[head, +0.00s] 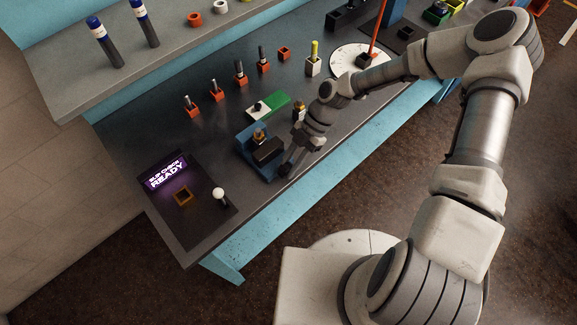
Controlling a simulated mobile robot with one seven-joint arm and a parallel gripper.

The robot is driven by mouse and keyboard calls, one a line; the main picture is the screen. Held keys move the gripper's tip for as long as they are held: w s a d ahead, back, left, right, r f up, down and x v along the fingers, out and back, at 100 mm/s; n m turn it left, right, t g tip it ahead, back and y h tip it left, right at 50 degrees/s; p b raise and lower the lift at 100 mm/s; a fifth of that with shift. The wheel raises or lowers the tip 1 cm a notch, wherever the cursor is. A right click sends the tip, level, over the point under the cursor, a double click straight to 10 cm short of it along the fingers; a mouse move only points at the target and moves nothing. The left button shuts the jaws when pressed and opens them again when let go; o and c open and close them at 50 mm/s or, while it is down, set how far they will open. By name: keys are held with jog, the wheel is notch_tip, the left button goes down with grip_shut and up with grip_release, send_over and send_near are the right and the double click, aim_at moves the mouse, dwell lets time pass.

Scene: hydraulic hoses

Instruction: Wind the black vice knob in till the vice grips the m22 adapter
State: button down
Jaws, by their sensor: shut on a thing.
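The blue vice (244,142) stands near the front edge of the dark bench, with a dark jaw block (267,151) on its near side. A small brass-coloured adapter (259,135) sits upright between the vice's jaws; I cannot tell whether both jaws touch it. The black vice knob (284,171) is at the vice's front right side. My gripper (288,166) reaches down from the right and is shut on the knob. The fingers and part of the knob are hard to make out at this size.
A slip check panel (166,174) reading READY, with a small square socket (183,196) and white-knobbed lever (219,194), is left of the vice. A green and white block (268,106) lies behind it. Several orange holders (217,95) stand farther back. A round white plate (345,60) is at right.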

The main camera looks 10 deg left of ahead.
jog(key=g+y+b, duration=0.1)
jog(key=b, duration=0.1)
jog(key=g+y+b, duration=0.1)
jog(key=b, duration=0.1)
jog(key=f+g+b, duration=0.1)
jog(key=b, duration=0.1)
jog(key=shift+w+d+f+y, duration=0.1)
jog(key=shift+w+y, duration=0.15)
jog(key=shift+y, duration=0.15)
jog(key=g+y+b, duration=0.1)
jog(key=b, duration=0.2)
jog(key=shift+r+g+y+b, duration=0.2)
jog(key=shift+g+y+b, duration=0.1)
jog(key=shift+g+b, duration=0.1)
jog(key=c, duration=0.7)
grip_release()
jog(key=shift+o, duration=0.2)
jog(key=b+v, duration=0.2)
jog(key=v, duration=1.5)
jog(key=shift+b, duration=0.4)
jog(key=shift+w+r, duration=0.1)
